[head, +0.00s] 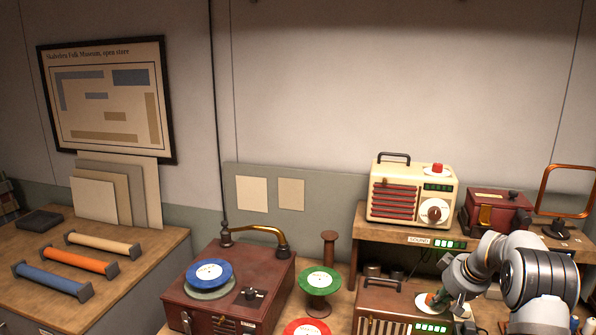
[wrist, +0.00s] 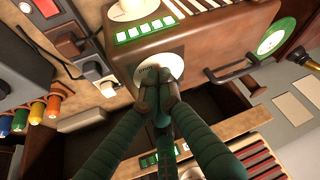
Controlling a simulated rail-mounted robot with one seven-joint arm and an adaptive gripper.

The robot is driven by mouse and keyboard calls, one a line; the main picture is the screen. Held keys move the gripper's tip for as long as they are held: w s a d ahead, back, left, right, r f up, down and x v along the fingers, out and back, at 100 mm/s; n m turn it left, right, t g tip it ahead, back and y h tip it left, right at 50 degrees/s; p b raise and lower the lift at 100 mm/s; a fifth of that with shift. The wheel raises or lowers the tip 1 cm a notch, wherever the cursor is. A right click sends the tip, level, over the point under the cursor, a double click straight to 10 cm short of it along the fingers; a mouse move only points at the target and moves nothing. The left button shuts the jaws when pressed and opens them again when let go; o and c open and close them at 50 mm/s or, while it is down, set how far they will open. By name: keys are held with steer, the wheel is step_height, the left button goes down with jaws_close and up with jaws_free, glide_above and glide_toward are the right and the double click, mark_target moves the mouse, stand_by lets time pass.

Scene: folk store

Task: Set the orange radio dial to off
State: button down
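The brown-orange radio (head: 383,300) stands low at the right in the head view, partly cut off by the frame and covered by my arm. Its body (wrist: 205,45) fills the upper middle of the wrist view, with a round white dial plate (wrist: 142,76) and a lit green strip (wrist: 146,30). My gripper (wrist: 160,94) has its dark green fingers drawn close together, with the tips in front of the dial plate. The tips hide the knob and its pointer, so I cannot tell the setting or whether the tips hold it.
A cream radio (head: 412,190) and a red box (head: 495,212) stand on the raised shelf behind. The radio's carrying handle (wrist: 222,72) is beside the dial in the wrist view.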

steer(key=shift+d+f+b, duration=0.2)
steer(key=shift+d+b, duration=0.05)
steer(key=shift+b, duration=0.5)
steer(key=shift+w+d+b, duration=0.2)
steer(key=shift+d+b, duration=0.35)
steer(key=shift+d, duration=0.1)
steer(key=shift+s+d+f+b, duration=0.1)
steer(key=shift+s+d+b, duration=0.1)
steer(key=shift+b, duration=0.25)
step_height(320, 180, up, 6)
steer(key=p, duration=0.4)
steer(key=shift+p, duration=0.35)
steer(key=shift+a, duration=0.1)
